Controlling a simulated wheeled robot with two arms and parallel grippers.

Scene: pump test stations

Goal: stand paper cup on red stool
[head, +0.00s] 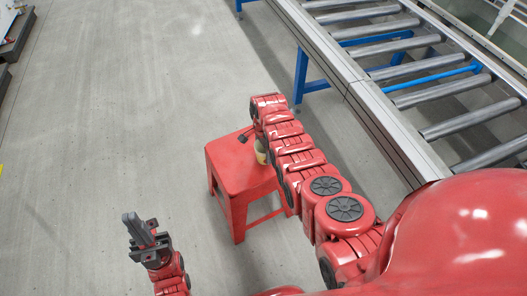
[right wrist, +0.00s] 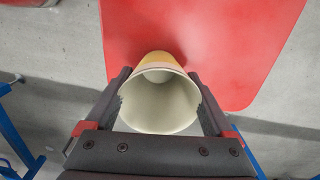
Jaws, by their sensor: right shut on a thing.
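The paper cup (right wrist: 160,105) is pale inside with a yellow-orange band outside. My right gripper (head: 246,135) is shut on it, a finger on each side in the right wrist view (right wrist: 162,100). The cup's open mouth faces the wrist camera. In the head view the cup (head: 261,152) is partly hidden by my right arm, over the seat of the red stool (head: 226,158). The stool seat also fills the upper middle of the right wrist view (right wrist: 230,45). I cannot tell whether the cup touches the seat. My left gripper (head: 138,231) is empty, apart from the stool at lower left.
A roller conveyor (head: 345,75) with blue legs runs along the right, close behind the stool and my right arm. Grey floor (head: 110,110) lies open to the left. Dark equipment (head: 15,38) stands at the far upper left.

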